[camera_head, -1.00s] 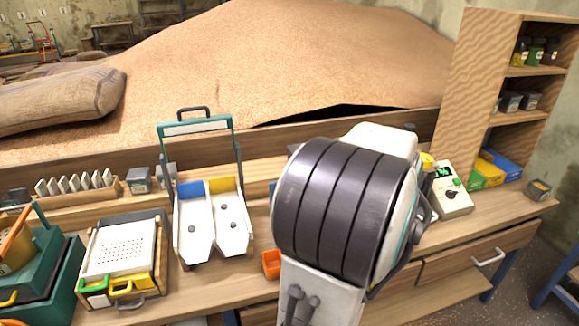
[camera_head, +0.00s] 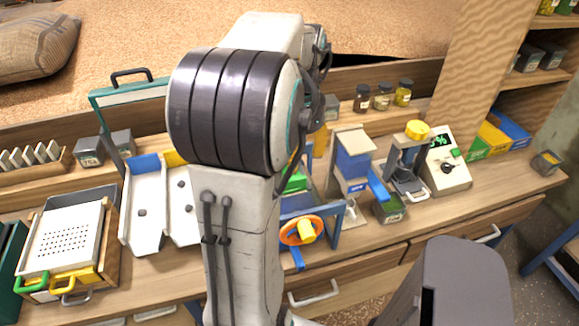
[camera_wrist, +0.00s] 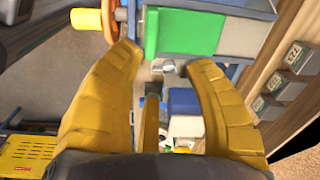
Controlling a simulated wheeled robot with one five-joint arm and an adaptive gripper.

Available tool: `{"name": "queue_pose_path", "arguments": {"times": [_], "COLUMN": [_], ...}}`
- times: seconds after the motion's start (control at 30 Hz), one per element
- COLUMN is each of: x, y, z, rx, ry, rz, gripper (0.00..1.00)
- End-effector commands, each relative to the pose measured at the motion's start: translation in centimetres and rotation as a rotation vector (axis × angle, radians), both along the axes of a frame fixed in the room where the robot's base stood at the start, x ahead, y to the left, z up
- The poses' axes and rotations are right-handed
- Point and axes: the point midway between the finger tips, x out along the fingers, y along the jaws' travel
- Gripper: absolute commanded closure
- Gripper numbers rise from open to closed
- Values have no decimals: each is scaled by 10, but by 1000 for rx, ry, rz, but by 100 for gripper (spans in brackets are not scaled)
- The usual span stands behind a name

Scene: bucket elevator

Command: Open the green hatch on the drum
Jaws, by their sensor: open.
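The green hatch (camera_wrist: 190,32) shows at the top of the wrist view as a flat green panel on a grey drum (camera_wrist: 250,35). In the head view only a small green part (camera_head: 297,182) shows, beside my arm. An orange wheel (camera_head: 302,231) with a yellow knob stands at the drum's blue frame; it also shows in the wrist view (camera_wrist: 108,20), left of the hatch. My gripper (camera_wrist: 164,58) is open with nothing between its yellow fingers. Its tips are just below the hatch in the wrist view; I cannot tell whether they touch. My arm hides the gripper in the head view.
A blue and white device (camera_head: 353,165), a stand with a yellow knob (camera_head: 409,165) and a meter (camera_head: 446,165) stand to the right. A white two-channel tray (camera_head: 146,205) and a sieve box (camera_head: 65,240) are at left. Small jars (camera_head: 382,97) line the back.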

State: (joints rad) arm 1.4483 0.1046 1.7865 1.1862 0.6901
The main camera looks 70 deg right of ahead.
Motion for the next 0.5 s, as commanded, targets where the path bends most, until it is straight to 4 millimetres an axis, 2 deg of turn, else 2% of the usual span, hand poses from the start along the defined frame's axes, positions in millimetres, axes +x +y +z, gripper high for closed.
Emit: {"name": "queue_pose_path", "arguments": {"times": [0.5], "x": [-2], "y": [14], "z": [1], "rx": [62], "ry": [-2], "rz": [-293], "gripper": [52]}}
